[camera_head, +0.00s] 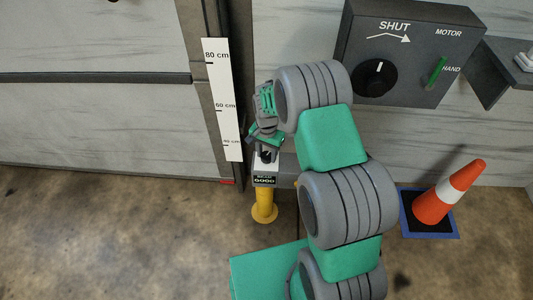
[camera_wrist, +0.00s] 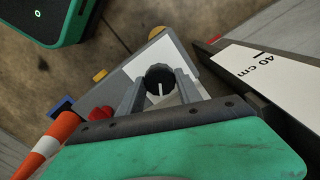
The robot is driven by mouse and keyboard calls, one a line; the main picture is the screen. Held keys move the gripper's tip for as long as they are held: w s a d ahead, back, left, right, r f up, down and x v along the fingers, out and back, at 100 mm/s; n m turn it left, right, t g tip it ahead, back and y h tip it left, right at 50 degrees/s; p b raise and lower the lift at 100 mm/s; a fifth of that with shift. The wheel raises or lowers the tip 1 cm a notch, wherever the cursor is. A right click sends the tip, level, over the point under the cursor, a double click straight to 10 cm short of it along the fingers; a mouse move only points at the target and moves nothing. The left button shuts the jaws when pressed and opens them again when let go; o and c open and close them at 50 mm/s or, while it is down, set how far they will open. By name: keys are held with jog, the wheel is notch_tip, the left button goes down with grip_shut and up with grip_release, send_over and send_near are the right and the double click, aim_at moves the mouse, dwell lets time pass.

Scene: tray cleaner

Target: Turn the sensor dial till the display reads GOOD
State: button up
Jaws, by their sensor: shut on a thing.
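The sensor (camera_head: 257,168) is a small box with a white top on a yellow post (camera_head: 264,207). Its dark display (camera_head: 264,180) on the front reads GOOD in small letters. The black sensor dial (camera_wrist: 160,76) with a white pointer line shows in the wrist view, on the box's white and grey top (camera_wrist: 158,56). My gripper (camera_wrist: 160,92) is shut on the dial, one grey finger on each side. In the head view my gripper (camera_head: 265,146) is over the box and mostly hides the dial.
A height scale strip (camera_head: 221,100) stands close left of the sensor. A control box (camera_head: 408,50) marked SHUT, MOTOR and HAND hangs on the wall at upper right. An orange cone (camera_head: 436,208) stands on a blue-edged mat at right. Floor at left is clear.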

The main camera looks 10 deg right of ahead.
aim_at(267, 155)
jog(key=o, duration=1.4)
jog(key=shift+c, duration=0.2)
notch_tip(267, 155, up, 8)
jog(key=shift+f+p, duration=0.1)
jog(key=shift+p, duration=0.55)
